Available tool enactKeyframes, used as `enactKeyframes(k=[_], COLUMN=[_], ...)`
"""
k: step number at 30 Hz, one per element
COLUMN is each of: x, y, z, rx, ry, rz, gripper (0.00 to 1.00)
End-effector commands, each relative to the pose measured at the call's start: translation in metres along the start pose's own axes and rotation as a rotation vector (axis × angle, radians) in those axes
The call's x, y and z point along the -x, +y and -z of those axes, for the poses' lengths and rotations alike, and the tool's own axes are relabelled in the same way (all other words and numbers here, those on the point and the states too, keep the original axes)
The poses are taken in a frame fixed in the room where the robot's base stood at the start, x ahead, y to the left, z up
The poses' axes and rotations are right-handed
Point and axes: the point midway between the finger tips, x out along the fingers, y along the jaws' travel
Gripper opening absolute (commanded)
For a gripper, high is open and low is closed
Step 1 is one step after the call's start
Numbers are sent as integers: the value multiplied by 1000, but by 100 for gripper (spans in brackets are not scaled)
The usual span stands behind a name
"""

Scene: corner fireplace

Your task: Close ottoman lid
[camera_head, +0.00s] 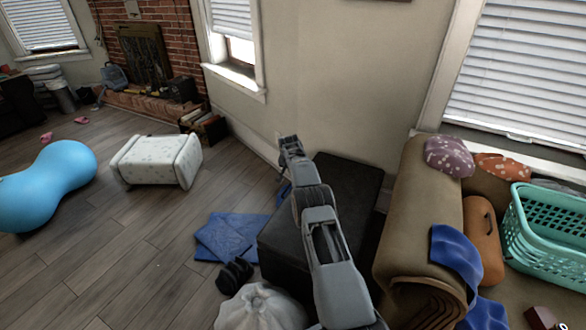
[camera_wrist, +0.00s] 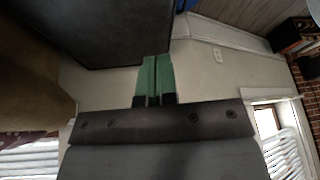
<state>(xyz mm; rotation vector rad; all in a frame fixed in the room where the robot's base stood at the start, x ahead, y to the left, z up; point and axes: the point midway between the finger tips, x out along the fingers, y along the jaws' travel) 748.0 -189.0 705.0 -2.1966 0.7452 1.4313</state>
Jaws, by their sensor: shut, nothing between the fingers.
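The dark ottoman (camera_head: 282,243) stands against the wall, partly hidden behind my arm. Its dark lid panel (camera_head: 350,180) shows to the right of my arm; I cannot tell from this view how far it is open. In the wrist view, a dark flat panel (camera_wrist: 85,30), likely part of the ottoman, fills the upper left. My gripper's green fingers (camera_wrist: 156,60) are together and empty, close to that panel's edge in the picture; contact cannot be told. In the head view my arm reaches over the ottoman toward the wall, and the fingertips are not clear.
A white patterned pouf (camera_head: 157,160) and blue peanut ball (camera_head: 50,185) are farther left.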

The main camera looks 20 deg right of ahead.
Motion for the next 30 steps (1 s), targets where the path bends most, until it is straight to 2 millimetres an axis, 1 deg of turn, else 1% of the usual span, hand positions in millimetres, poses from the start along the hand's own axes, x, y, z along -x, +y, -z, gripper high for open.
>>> enactKeyframes(k=[5, 11, 18, 21, 24, 30], x=[8, 31, 82, 100, 114, 133], y=[1, 1, 1, 1, 0, 0], z=[2, 1, 2, 1, 1, 0], rx=[-2, -2, -2, -2, -2, -1], ry=[1, 2, 3, 3, 2, 1], rz=[0, 1, 1, 1, 1, 0], gripper=[0, 0, 0, 0, 0, 0])
